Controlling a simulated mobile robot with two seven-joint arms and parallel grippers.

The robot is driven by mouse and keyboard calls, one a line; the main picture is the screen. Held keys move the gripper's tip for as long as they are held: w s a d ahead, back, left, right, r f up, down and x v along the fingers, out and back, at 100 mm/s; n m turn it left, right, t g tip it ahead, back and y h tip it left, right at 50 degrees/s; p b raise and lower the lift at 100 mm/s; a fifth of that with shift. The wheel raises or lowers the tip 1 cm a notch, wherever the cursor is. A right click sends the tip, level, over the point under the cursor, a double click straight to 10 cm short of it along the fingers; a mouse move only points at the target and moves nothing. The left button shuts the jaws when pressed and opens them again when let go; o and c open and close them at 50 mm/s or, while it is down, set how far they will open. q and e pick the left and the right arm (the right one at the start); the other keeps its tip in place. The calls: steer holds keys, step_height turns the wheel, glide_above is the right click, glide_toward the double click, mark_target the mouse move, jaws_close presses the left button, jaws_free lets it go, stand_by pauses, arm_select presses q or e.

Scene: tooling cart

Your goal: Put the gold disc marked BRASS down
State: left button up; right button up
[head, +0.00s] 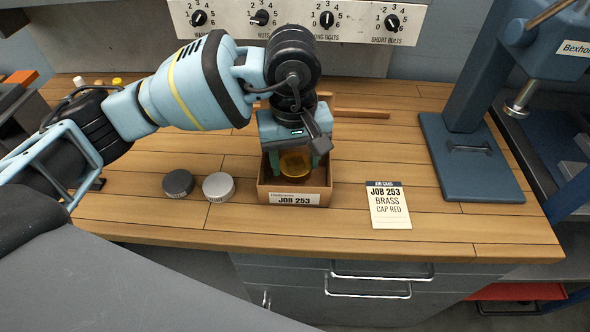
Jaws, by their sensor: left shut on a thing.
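The gold disc (295,163) is between the fingers of my left gripper (296,160), which is shut on it. The gripper points down at the open cardboard box labelled JOB 253 (295,199), and the disc shows over the box's opening. I cannot tell whether the disc touches the box floor. The marking on the disc is not readable. A dark grey disc (178,184) and a silver disc (218,187) lie on the bench left of the box. My right gripper is not in view.
A job card (389,205) reading JOB 253, BRASS, CAP RED lies right of the box on the wooden bench (470,235). A blue press (470,150) stands at the right. A wooden handle (360,113) lies behind the gripper. A panel of dials (300,20) is at the back.

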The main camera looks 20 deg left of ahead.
mark_target(295, 164)
arm_select(q)
steer(key=shift+f, duration=1.85)
steer(key=shift+f, duration=0.1)
steer(key=o, duration=1.3)
steer(key=shift+f, duration=0.1)
step_height(295, 164, up, 12)
steer(key=shift+a+r, duration=0.1)
steer(key=shift+r, duration=0.1)
